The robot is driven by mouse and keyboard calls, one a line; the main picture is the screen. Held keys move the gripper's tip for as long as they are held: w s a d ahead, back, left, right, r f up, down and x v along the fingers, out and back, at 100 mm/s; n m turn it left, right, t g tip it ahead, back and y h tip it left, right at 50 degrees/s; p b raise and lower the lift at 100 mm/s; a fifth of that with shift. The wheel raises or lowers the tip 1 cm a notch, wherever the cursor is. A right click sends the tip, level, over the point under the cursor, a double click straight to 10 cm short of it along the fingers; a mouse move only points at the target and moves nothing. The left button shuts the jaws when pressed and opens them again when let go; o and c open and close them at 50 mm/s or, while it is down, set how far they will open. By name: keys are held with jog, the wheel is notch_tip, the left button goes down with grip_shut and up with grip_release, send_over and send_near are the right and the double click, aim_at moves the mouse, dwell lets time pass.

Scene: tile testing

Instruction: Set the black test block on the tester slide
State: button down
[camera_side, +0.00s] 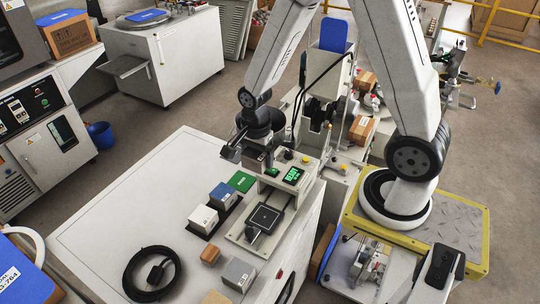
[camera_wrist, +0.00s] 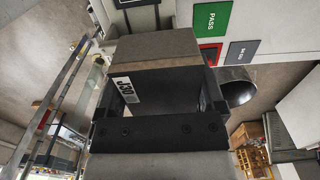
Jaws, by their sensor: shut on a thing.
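The tester slide (camera_side: 265,217), a dark square plate in a light frame, lies in front of and below my gripper. The block is held clear of it, and nothing rests on the plate.
A small wooden block (camera_side: 210,254), a grey block (camera_side: 238,272) and a coiled black cable (camera_side: 151,274) lie nearer. The white top's left part (camera_side: 130,210) is clear.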

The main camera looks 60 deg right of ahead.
jog(key=s+a, duration=0.4)
send_over(265, 217)
jog(key=shift+f, duration=4.55)
jog(key=shift+f, duration=0.15)
jog(key=shift+f, duration=3.05)
jog(key=shift+f, duration=0.3)
grip_release()
jog(key=shift+r, duration=0.15)
jog(key=shift+r, duration=2.85)
